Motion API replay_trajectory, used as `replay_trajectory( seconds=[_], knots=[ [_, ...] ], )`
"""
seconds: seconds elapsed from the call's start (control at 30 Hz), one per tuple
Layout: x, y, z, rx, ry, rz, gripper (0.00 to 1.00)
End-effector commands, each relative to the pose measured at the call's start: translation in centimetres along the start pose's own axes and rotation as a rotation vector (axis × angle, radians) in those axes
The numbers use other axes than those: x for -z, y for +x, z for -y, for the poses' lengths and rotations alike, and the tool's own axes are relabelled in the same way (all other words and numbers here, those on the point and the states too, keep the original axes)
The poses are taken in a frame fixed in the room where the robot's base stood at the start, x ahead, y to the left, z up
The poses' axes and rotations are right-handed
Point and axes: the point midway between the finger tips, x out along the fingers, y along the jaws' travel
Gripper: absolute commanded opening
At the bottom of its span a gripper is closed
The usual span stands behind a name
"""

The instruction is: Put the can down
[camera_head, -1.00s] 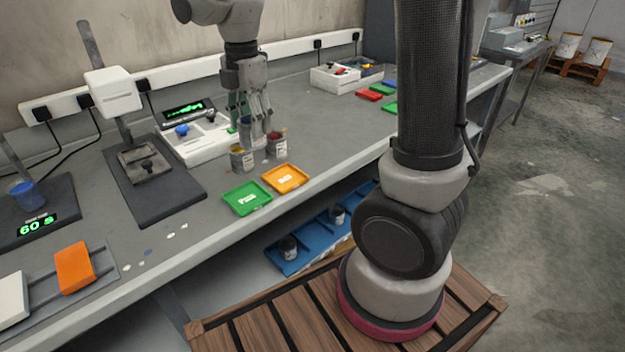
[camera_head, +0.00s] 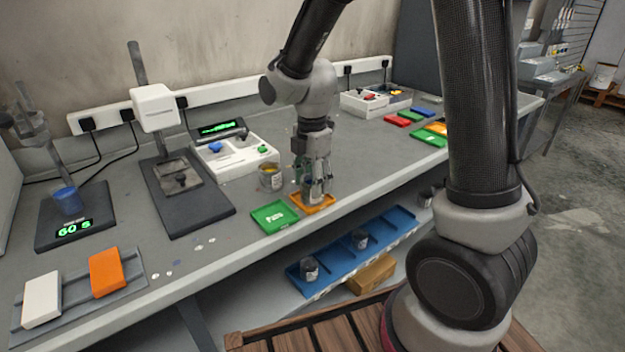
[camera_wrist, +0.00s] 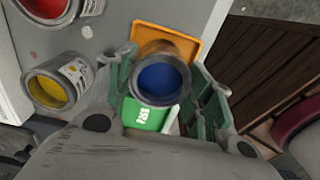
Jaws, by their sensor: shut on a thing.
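A small metal can with blue paint (camera_wrist: 160,80) is between the green-padded fingers of my gripper (camera_wrist: 168,95) in the wrist view. In the head view my gripper (camera_head: 315,188) points down at the orange tray (camera_head: 323,206), and its fingers largely hide the can. The orange tray also shows behind the can in the wrist view (camera_wrist: 192,46). I cannot tell whether the can touches the tray. The green tray (camera_head: 274,217), marked "Pass" in the wrist view (camera_wrist: 145,116), lies beside it on the left.
A can with yellow paint (camera_head: 270,180) stands left of my gripper. A can with red paint (camera_wrist: 60,12) shows in the wrist view. A white control box (camera_head: 235,158) is behind them. The bench's front edge is close to the trays. A blue rack (camera_head: 335,262) is below.

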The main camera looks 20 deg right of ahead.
Motion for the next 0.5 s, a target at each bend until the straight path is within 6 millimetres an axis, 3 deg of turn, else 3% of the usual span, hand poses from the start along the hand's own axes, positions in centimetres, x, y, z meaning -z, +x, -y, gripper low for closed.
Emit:
replay_trajectory(
  seconds=[0.3,0.33,0.43,0.5],
  knots=[
    [0.00,0.26,0.00,0.000,0.000,0.000,0.24],
    [0.00,0.22,-0.01,0.000,0.000,0.000,0.57],
    [0.00,0.20,-0.01,-0.001,0.000,0.000,0.74],
    [0.00,0.19,-0.01,0.000,0.000,0.000,0.74]
  ],
)
